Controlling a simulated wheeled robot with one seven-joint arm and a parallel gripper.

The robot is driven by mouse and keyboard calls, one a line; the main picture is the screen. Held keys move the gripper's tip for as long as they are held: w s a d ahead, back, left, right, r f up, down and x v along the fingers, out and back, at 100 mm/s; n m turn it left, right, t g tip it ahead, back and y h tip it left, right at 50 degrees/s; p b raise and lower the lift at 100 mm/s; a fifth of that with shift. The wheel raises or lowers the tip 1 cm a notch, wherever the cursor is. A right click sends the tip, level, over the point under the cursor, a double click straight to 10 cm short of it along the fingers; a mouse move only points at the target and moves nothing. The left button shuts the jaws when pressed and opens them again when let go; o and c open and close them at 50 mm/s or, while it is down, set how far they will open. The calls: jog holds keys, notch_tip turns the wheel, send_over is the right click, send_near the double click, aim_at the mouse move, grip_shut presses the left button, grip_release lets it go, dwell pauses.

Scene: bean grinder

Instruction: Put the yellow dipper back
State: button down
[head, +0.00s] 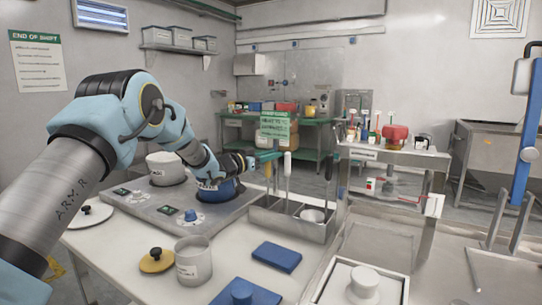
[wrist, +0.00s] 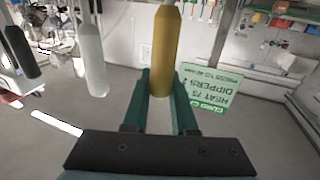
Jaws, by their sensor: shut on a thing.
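My gripper (head: 268,156) is over the left end of a metal dipper rack (head: 285,226) in the head view. In the wrist view, the yellow dipper (wrist: 165,45) stands as a yellow handle between the green fingers of my gripper (wrist: 161,98), which is shut on it. The dipper's lower end is hidden there. A white-handled dipper (head: 287,172) and a dark-handled one (head: 331,168) stand upright to the right, in the rack.
A blue pot (head: 215,190) and a white pot (head: 166,169) sit on the hot plate unit (head: 160,212) left of the rack. A green dippers sign (head: 275,126) stands behind. A white canister (head: 193,260), yellow lid (head: 156,261) and blue pad (head: 277,257) lie nearer.

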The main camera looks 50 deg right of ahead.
jog(key=c, duration=0.7)
grip_release()
jog(key=a+b, duration=0.1)
jog(key=a, duration=0.3)
jog(key=a+b, duration=0.1)
jog(key=a, duration=0.7)
jog(key=shift+w+b, duration=0.35)
jog(key=shift+b, duration=0.05)
